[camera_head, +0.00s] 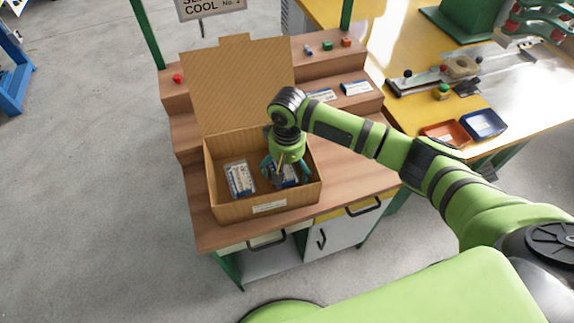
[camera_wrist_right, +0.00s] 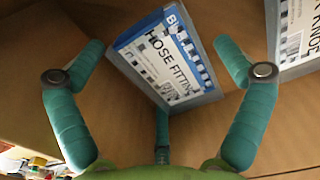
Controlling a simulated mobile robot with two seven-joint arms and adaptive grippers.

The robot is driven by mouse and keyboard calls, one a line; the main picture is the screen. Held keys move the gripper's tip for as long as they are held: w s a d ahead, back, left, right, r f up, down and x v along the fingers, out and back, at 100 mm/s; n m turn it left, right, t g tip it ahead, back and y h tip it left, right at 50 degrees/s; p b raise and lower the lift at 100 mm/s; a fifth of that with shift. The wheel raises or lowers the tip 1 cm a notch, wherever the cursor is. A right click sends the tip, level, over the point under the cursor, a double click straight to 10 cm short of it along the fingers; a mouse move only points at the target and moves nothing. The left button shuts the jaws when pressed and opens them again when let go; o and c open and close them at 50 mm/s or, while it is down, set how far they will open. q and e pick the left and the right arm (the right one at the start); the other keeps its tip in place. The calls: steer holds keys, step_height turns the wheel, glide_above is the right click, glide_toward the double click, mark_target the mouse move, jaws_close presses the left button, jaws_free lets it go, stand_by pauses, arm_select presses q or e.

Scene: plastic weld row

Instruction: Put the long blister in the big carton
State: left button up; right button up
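The big carton (camera_head: 222,204) stands open on the wooden bench, its tall back flap raised. My right gripper (camera_head: 285,172) reaches down inside it, on the right side. In the right wrist view, the right gripper (camera_wrist_right: 160,75) has its teal fingers spread, with gaps to a blue-and-white pack (camera_wrist_right: 160,55) marked "HOSE FITTIN", which lies tilted inside the carton. Another labelled pack (camera_wrist_right: 297,35) lies to its right there; the head view shows a pack (camera_head: 240,178) in the carton's left half. I cannot tell which pack is the long blister. My left gripper is out of view.
Two flat labelled packs (camera_head: 357,88) lie on the bench's step behind the carton. Small coloured blocks (camera_head: 328,46) sit on the upper shelf. A yellow table at right holds an orange tray (camera_head: 445,133) and a blue tray (camera_head: 484,124). Bench space right of the carton is clear.

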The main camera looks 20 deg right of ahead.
steer(key=shift+r, duration=0.1)
step_height(320, 180, up, 12)
stand_by(0.5)
stand_by(1.1)
